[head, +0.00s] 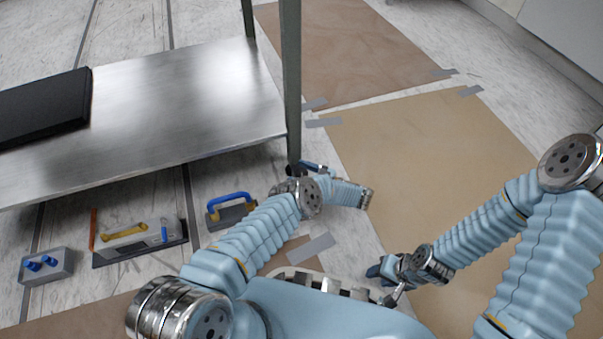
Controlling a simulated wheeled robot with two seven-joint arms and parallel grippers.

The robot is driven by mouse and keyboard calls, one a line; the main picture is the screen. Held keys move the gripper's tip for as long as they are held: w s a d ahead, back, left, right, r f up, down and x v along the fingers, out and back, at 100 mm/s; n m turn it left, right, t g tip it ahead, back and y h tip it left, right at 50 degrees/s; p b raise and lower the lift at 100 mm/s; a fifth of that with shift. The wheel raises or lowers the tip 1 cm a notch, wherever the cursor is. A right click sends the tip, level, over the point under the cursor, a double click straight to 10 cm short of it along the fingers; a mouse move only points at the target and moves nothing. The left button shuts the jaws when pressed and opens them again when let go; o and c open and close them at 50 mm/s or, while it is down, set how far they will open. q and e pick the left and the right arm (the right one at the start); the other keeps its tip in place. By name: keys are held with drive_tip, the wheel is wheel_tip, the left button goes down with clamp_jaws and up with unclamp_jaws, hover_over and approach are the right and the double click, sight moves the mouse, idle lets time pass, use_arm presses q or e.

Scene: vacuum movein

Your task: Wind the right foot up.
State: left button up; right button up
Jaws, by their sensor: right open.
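The steel table's right leg (291,85) comes down to the floor just beyond my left arm. Its right foot (293,168) is small and dark at the leg's bottom, partly hidden by my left arm and gripper. My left gripper (312,168) is close beside the foot; its fingers are mostly hidden, and I cannot tell if they touch it. My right gripper (381,284) is open and low over the floor, to the right of the leg and nearer to me, apart from the foot.
The table's steel shelf (190,110) carries a black slab (45,105). Below its near edge lie a grey box with blue knobs (46,265), a tool tray (135,251) and a blue-handled tool (231,211). Taped brown floor sheets (430,150) leave free room at right.

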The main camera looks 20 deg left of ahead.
use_arm(q)
drive_tip(key=s+d, duration=0.1)
drive_tip(key=d, duration=0.6)
drive_tip(key=shift+s+d, duration=0.2)
drive_tip(key=shift+s, duration=0.05)
idle(0.3)
